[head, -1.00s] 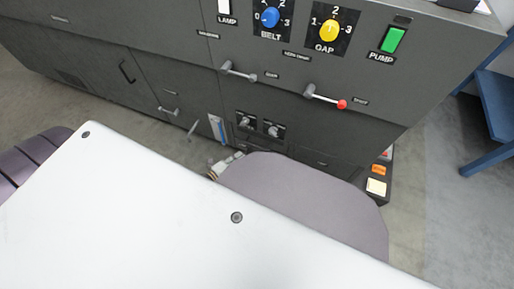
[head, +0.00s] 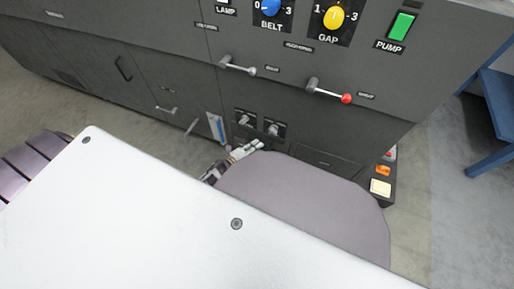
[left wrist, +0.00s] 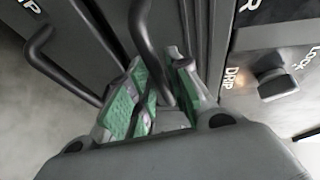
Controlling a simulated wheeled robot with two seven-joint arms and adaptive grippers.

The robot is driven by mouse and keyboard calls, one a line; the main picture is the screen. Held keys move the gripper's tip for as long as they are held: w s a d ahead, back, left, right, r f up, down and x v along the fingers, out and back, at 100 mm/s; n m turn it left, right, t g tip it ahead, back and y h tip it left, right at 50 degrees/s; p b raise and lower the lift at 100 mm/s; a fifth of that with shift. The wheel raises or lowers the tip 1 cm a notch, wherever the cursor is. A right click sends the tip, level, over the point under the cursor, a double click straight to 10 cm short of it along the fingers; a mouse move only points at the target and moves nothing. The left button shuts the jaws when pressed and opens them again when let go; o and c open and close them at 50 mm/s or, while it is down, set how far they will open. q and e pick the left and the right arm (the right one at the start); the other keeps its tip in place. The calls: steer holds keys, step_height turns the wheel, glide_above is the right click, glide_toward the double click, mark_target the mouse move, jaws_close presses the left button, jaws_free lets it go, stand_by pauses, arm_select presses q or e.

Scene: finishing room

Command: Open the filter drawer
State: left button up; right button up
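My left gripper (head: 254,147) shows in the head view low in front of the dark machine, just below two small knobs. In the left wrist view, its green-padded fingers (left wrist: 158,92) are apart, with a dark bent bar handle (left wrist: 146,35) reaching down between them. I cannot tell whether either pad touches the handle. No label naming the filter drawer is readable, so I cannot be sure that this handle is on it. The handle is not clear in the head view. My right gripper is not in view.
A knob (left wrist: 272,80) marked DRIP and LOCK is right of the fingers; another bar handle (left wrist: 55,65) is left. Above are a grey lever (head: 238,66), a red-tipped lever (head: 328,90) and the green PUMP switch (head: 402,26). A blue frame (head: 492,110) stands at right.

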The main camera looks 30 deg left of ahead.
arm_select(q)
steer(key=shift+w+d, duration=0.15)
steer(key=shift+w, duration=0.2)
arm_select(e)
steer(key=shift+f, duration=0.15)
arm_select(q)
steer(key=shift+c, duration=0.4)
jaws_close()
steer(key=shift+f, duration=0.1)
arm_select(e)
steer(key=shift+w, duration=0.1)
arm_select(q)
steer(key=shift+s, duration=0.1)
steer(key=shift+s, duration=0.15)
steer(key=s+d+p, duration=0.1)
steer(key=s+p, duration=0.4)
steer(key=s, duration=1.8)
steer(key=shift+s+p, duration=0.2)
steer(key=shift+p, duration=0.2)
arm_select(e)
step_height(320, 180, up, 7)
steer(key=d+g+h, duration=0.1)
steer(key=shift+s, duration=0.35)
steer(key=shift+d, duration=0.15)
